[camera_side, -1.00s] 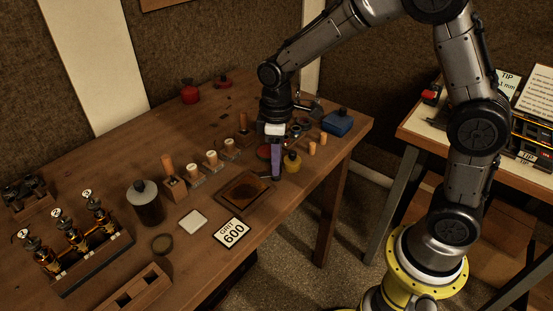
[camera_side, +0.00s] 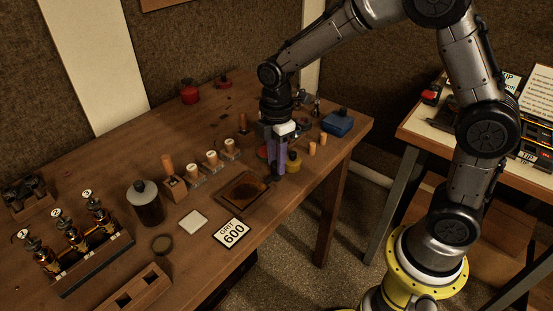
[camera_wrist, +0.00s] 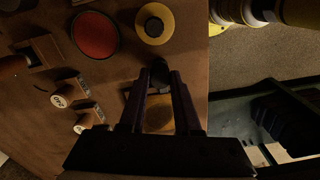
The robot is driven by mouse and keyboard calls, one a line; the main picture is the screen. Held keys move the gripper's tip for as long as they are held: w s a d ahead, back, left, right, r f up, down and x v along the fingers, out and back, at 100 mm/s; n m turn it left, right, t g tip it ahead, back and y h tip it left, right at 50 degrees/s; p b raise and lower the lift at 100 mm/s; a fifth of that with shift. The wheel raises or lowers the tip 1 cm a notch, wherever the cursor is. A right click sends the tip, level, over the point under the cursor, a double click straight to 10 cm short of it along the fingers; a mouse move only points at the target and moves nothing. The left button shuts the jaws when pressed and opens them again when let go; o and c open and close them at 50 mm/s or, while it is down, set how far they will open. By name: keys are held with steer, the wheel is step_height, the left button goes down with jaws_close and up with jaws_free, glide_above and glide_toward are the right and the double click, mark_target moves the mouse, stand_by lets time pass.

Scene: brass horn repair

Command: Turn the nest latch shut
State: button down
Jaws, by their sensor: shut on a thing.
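An amber-brown surface (camera_wrist: 160,112) shows between the fingers.
A red disc (camera_wrist: 95,35) lies near the yellow jar. Wooden blocks with pegs (camera_side: 213,160) stand left of my gripper. A blue box (camera_side: 338,123) is at the right, and a grit 600 card (camera_side: 231,233) lies near the front edge.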

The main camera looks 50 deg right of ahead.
steer(key=shift+r, duration=0.1)
stand_by(0.3)
steer(key=c, duration=0.6)
jaws_free()
step_height(320, 180, up, 14)
steer(key=shift+f, duration=0.1)
